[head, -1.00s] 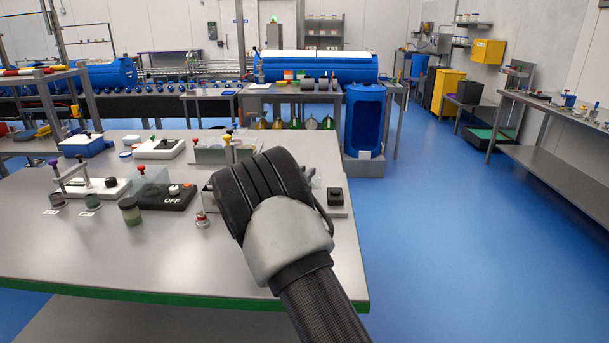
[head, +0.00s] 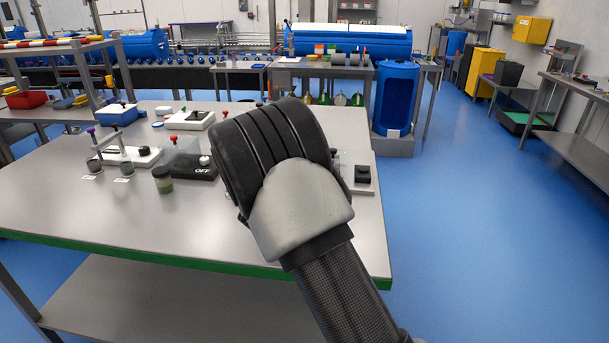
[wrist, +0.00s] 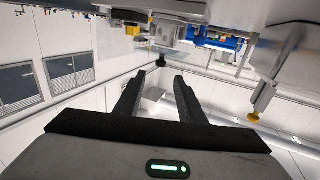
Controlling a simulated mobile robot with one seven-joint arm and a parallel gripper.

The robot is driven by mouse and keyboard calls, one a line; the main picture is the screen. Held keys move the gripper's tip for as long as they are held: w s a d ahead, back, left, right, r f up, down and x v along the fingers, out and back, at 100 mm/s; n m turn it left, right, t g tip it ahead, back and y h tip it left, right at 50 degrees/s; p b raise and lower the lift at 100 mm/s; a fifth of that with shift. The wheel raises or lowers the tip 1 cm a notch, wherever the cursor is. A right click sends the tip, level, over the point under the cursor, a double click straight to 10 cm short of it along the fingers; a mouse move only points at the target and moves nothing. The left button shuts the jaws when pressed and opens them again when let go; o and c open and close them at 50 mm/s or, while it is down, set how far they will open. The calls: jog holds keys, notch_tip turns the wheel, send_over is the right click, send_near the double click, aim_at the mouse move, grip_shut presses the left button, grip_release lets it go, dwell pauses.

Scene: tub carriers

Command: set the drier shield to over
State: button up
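In the head view, a black unit marked OFF (head: 195,168) stands on the steel table, with a clear panel with a red knob (head: 178,144) just behind it. I cannot tell for certain whether this panel is the drier shield. My arm covers the table to its right. In the wrist view, which is tilted upside down, my gripper (wrist: 158,76) is open with nothing between its fingers. A black knob (wrist: 160,62) shows just beyond the fingertips. A yellow knob (wrist: 254,116) on a metal part hangs at the right, outside the fingers.
The steel table (head: 100,215) has a green front edge. A green-filled jar (head: 162,180) and a white unit with a purple-topped post (head: 125,152) stand at the left. A black button box (head: 362,175) sits right of my arm. Blue floor (head: 480,230) is clear at the right.

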jog(key=v, duration=0.7)
jog(key=shift+s, duration=0.2)
notch_tip(320, 180, up, 6)
jog(key=w+n+y, duration=0.1)
jog(key=y, duration=0.5)
jog(key=s+r+n+g+y, duration=0.3)
jog(key=s+r+y, duration=0.3)
jog(key=s, duration=0.3)
jog(key=s+d+f+n+g+h, duration=0.1)
jog(key=s+d+f+g, duration=0.2)
jog(key=s, duration=1.1)
jog(key=s+d+f+n+g+h, duration=0.1)
jog(key=s+d+n+g, duration=0.15)
jog(key=s+d, duration=0.7)
jog(key=s+a+r+p, duration=0.1)
jog(key=s+r+p, duration=0.1)
jog(key=r+p, duration=0.6)
jog(key=s+a+r+p, duration=0.2)
jog(key=s+r+p, duration=0.1)
jog(key=r+p, duration=0.5)
jog(key=shift+m+g+p, duration=0.35)
jog(key=shift+g, duration=0.1)
